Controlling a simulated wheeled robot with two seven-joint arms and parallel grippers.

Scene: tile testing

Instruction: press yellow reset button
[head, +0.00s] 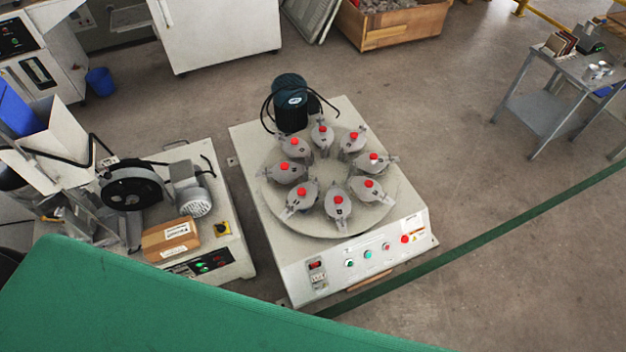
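No clearly yellow push button can be made out. The nearest yellow thing is a small yellow plate with a dark knob (221,228) on the left machine (237,262); I cannot tell if it is a button. The middle machine (345,277) has a sloped front panel with a small red display (316,266), two green-looking buttons (349,263) (367,254) and two red ones (386,246) (404,239). A small yellowish label sits near the rightmost red button. Neither of my grippers is in the head view.
A green surface (150,305) fills the lower left and hides part of the left machine's front. The middle machine carries a round plate with several red-knobbed grey pots and a dark motor (290,103). A grey metal table (560,95) stands at right. Floor between is clear.

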